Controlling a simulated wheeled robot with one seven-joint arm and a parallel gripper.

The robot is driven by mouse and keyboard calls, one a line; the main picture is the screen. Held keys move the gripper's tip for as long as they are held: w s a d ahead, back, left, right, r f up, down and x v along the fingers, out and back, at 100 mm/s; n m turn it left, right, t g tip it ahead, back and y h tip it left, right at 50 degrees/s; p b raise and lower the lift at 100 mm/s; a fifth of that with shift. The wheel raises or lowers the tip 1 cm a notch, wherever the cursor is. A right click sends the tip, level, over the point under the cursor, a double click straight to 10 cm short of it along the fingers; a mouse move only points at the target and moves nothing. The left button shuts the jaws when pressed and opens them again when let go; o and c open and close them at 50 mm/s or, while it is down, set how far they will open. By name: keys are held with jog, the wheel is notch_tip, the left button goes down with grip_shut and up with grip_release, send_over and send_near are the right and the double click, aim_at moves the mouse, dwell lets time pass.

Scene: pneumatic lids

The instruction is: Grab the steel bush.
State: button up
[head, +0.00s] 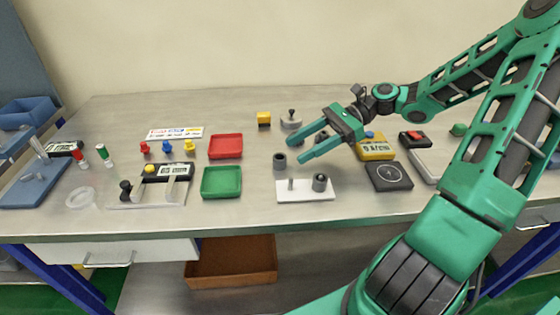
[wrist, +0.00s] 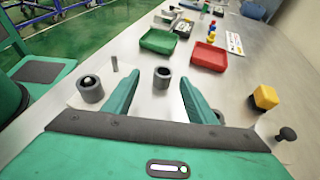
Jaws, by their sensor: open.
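A grey hollow cylinder, which looks like the steel bush (head: 279,161), stands upright on the bench left of my gripper (head: 298,148). In the wrist view the bush (wrist: 162,78) shows in the gap between the two green fingers, toward their tips. My gripper is open and empty, and its fingers point left. I cannot tell how high the fingers are above the bench. A second grey ring (head: 320,183) sits on a white plate (head: 306,194) beside a thin upright pin (head: 291,184). In the wrist view this ring (wrist: 90,90) is left of the left finger.
A green tray (head: 221,183) and a red tray (head: 225,147) lie to the left. A yellow block (head: 264,119) and a grey knobbed piece (head: 291,121) stand behind. A dark square gauge (head: 388,177) and a yellow device (head: 376,148) are to the right.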

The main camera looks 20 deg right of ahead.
aim_at(280, 162)
jog(key=shift+w+f+x, duration=0.1)
jog(key=shift+w+x, duration=0.05)
jog(key=shift+x, duration=1.05)
jog(key=shift+w+f+x, duration=0.1)
jog(key=shift+w+x, duration=0.05)
jog(key=shift+x, duration=1.05)
jog(key=shift+w+f+x, duration=0.1)
jog(key=shift+w+x, duration=0.05)
jog(key=shift+x, duration=1.05)
jog(key=shift+d, duration=0.2)
jog(key=c, duration=1.2)
